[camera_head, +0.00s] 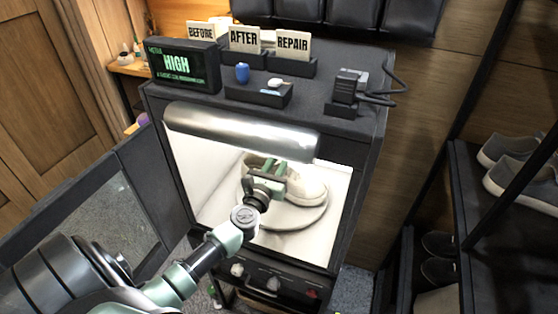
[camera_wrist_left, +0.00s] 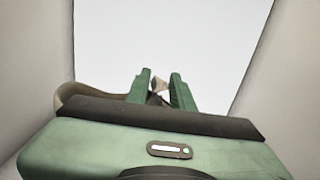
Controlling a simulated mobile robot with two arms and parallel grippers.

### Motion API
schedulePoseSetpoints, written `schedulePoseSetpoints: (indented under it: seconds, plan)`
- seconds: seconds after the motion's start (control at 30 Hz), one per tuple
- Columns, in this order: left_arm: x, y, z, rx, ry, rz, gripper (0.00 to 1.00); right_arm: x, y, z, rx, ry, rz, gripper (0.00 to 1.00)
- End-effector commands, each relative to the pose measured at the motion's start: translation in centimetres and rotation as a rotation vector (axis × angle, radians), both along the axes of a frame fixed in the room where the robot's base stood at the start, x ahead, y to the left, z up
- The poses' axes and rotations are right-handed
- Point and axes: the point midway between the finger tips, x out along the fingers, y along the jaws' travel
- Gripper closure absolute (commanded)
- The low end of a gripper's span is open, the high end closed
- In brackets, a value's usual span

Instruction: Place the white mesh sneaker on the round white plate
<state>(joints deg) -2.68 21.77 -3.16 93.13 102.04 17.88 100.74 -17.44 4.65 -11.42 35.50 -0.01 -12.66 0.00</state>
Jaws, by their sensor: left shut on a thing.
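The white mesh sneaker (camera_head: 309,191) is inside the bright open booth, its rounded toe to the right, partly hidden behind my gripper. The round white plate (camera_head: 296,219) lies on the booth floor below and around it. The sneaker appears over the plate; I cannot tell whether it touches it. My left gripper (camera_head: 266,176) reaches into the booth and is shut on the sneaker. In the left wrist view the green fingers (camera_wrist_left: 160,82) stand close together with a small pale part between them, and a beige sneaker edge (camera_wrist_left: 72,92) shows at left. My right gripper is not seen.
A rounded metal hood (camera_head: 240,132) spans the booth's top opening. The booth's open glass door (camera_head: 88,225) stands at left. A control panel (camera_head: 270,282) with knobs is below. Signs and a display (camera_head: 184,64) stand on top. A shoe rack (camera_head: 490,215) is at right.

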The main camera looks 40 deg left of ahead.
Motion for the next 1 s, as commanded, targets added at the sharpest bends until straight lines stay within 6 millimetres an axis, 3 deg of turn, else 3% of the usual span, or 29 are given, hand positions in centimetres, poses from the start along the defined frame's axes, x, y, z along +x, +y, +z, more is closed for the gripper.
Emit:
schedulePoseSetpoints:
  seconds: [0.43,0.47,0.53,0.57,0.87,1.0]
  plan:
    - [0.0,0.0,-0.9,0.0,-0.002,0.001,1.0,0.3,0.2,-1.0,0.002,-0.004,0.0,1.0]
    - [0.0,0.0,-0.9,0.0,-0.002,0.001,0.74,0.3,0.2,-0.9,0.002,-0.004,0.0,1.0]
    - [0.0,0.0,-0.8,0.0,-0.002,0.001,0.55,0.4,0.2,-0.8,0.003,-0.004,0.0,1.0]
    - [0.0,0.0,-0.8,0.0,-0.002,0.001,0.52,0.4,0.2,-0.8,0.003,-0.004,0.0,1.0]
    - [-0.1,0.0,-1.0,0.0,0.002,0.0,0.52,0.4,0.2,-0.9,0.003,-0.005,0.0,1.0]
    - [-1.2,-0.3,-1.2,-0.002,0.003,0.0,0.52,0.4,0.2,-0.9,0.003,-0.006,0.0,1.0]
